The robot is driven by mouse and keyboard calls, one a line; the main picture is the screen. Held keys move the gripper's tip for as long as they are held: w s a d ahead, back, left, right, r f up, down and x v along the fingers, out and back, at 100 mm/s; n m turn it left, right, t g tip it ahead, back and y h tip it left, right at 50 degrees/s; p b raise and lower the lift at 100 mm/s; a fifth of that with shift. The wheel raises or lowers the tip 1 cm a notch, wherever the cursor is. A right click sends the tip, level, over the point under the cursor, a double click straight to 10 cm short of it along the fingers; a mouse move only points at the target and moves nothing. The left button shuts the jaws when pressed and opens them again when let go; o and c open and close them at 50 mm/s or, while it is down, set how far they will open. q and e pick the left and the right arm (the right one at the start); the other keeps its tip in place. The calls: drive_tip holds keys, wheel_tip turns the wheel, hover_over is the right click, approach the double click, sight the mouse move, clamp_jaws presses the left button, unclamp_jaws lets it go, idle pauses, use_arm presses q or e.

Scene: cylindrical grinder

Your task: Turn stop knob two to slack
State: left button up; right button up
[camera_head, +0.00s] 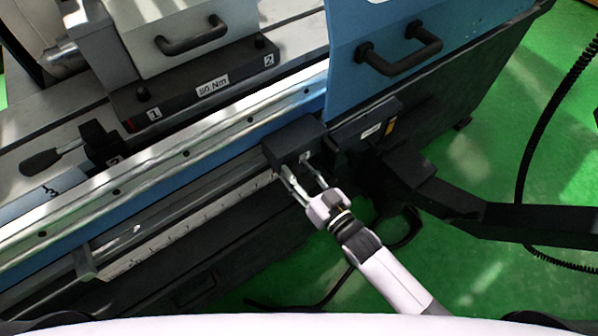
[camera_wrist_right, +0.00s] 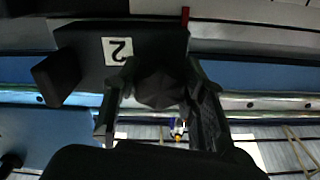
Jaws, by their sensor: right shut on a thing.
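A dark stop block (camera_head: 295,139) sits on the front rail of the machine, left of the blue door, with a small white label on its front. In the right wrist view the block (camera_wrist_right: 80,48) carries a label "2" (camera_wrist_right: 117,50), seen upside down. A dark faceted knob (camera_wrist_right: 160,88) projects from it. My right gripper (camera_head: 299,172) reaches up to the block's front, with its fingers on either side of the knob, shut on it. The knob's pointer or mark cannot be seen. In the head view the knob is hidden or too small to tell. My left gripper is not in view.
A scale (camera_head: 185,228) runs along the rail left of the block. A blue door (camera_head: 420,45) with a black handle stands above right. A black arm (camera_head: 520,222) juts out at the right. A lever (camera_head: 45,160) is at the left.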

drive_tip(key=shift+n, duration=0.4)
drive_tip(key=shift+c, duration=0.4)
drive_tip(key=n, duration=0.3)
drive_tip(key=shift+n+p, duration=0.4)
drive_tip(key=n, duration=0.4)
drive_tip(key=shift+n, duration=0.3)
drive_tip(key=n, duration=0.4)
drive_tip(key=shift+n+b, duration=0.65)
drive_tip(key=shift+n, duration=1.55)
drive_tip(key=o, duration=1.2)
